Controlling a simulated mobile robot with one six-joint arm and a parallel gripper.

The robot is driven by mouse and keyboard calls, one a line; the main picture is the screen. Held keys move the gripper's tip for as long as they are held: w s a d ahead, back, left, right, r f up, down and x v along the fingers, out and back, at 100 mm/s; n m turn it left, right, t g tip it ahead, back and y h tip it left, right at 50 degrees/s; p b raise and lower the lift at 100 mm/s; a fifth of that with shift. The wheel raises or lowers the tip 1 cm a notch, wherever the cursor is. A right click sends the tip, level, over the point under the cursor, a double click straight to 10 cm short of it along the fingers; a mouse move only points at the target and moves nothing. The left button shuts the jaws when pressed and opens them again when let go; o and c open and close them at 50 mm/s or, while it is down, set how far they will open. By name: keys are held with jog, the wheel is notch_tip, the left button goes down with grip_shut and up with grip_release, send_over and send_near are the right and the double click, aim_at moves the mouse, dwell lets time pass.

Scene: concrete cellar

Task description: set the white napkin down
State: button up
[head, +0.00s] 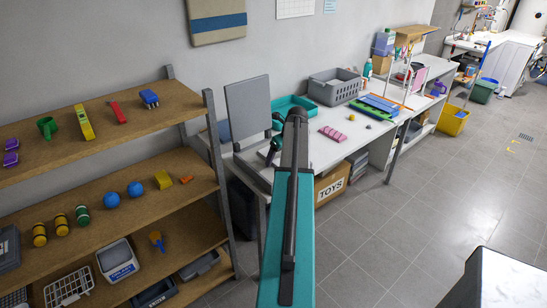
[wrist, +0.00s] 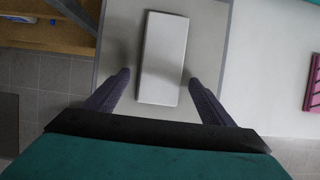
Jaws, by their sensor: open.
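The white napkin (wrist: 165,45), a flat pale rectangle, lies on a light grey surface (wrist: 212,35) in the wrist view. My gripper (wrist: 158,77) is open, with one dark finger on each side of the napkin's near half. A gap shows between each finger and the napkin, so neither finger visibly touches it. In the head view my gripper (head: 273,150) is at the left end of the white workbench (head: 345,120), below an upright grey panel. I cannot make out the napkin in the head view.
The upright grey panel (head: 248,108) stands close to my gripper. A teal tray (head: 293,106), a grey crate (head: 333,86) and a pink object (head: 332,134) are on the workbench. A wooden shelf unit (head: 110,180) with several toys stands at the left.

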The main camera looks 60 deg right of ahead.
aim_at(276, 157)
dwell(0.3)
jog(key=c, duration=1.2)
jog(key=shift+r, duration=0.25)
jog(key=shift+c, duration=0.2)
jog(key=shift+r+b, duration=0.85)
jog(key=shift+r, duration=0.55)
jog(key=s+a+r+b, duration=0.1)
jog(key=s+a+b, duration=0.3)
jog(key=s+a, duration=0.5)
jog(key=s, duration=0.4)
jog(key=shift+a+r, duration=0.2)
jog(key=shift+r, duration=0.2)
